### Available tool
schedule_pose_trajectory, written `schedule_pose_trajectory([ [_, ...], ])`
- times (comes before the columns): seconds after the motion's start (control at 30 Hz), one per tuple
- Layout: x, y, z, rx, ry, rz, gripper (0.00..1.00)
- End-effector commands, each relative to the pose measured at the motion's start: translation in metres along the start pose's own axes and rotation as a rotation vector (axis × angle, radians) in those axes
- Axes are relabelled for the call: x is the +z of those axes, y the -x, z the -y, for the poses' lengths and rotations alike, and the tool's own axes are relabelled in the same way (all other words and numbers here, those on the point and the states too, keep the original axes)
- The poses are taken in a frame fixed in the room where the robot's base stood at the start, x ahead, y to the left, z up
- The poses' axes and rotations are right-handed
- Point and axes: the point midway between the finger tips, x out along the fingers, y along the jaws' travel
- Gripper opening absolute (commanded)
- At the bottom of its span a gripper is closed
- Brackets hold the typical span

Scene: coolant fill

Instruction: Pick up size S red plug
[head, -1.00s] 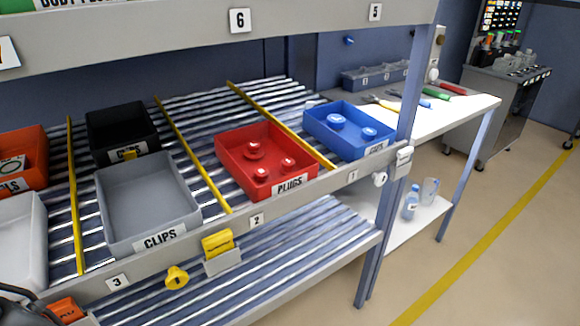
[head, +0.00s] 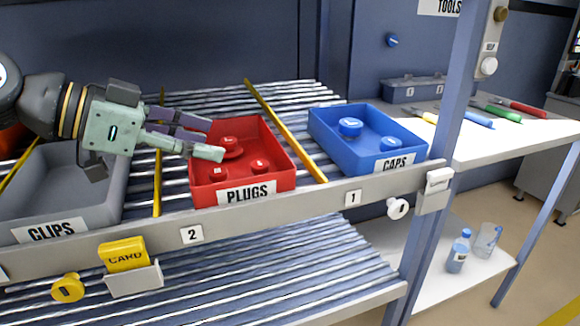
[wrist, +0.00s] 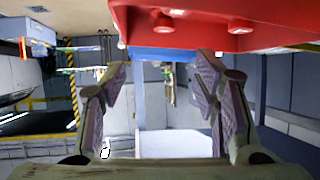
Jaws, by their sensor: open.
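The red bin labelled PLUGS (head: 283,178) sits on the roller shelf. Inside are a larger red plug (head: 232,147) at the back and two smaller red plugs, one at front left (head: 219,175) and one at front right (head: 258,167). Their size letters are too small to read. My gripper (head: 207,139) reaches in from the left, its fingertips over the bin's left side, open and empty. In the wrist view my gripper (wrist: 163,68) has its fingers spread with nothing between them. There the red bin (wrist: 285,42) shows along the top edge, with red plugs (wrist: 163,22) (wrist: 240,26).
A blue CAPS bin (head: 371,151) stands right of the red bin, beyond a yellow divider (head: 290,138). A grey CLIPS bin (head: 105,205) is at left, under my arm. A shelf post (head: 440,150) stands at right. A yellow card (head: 123,254) hangs on the front rail.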

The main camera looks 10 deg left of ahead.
Motion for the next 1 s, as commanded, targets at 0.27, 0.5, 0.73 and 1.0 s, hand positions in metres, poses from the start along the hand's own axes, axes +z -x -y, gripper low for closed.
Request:
schedule_pose_trajectory([
  [0.27,0.017,-0.028,0.004,-0.007,0.074,0.045,0.55],
  [0.5,0.018,-0.052,0.005,-0.009,0.071,0.042,0.55],
  [0.73,0.020,-0.082,0.007,-0.005,0.070,0.040,0.55],
  [1.0,0.021,-0.104,0.008,-0.009,0.070,0.041,0.55],
])
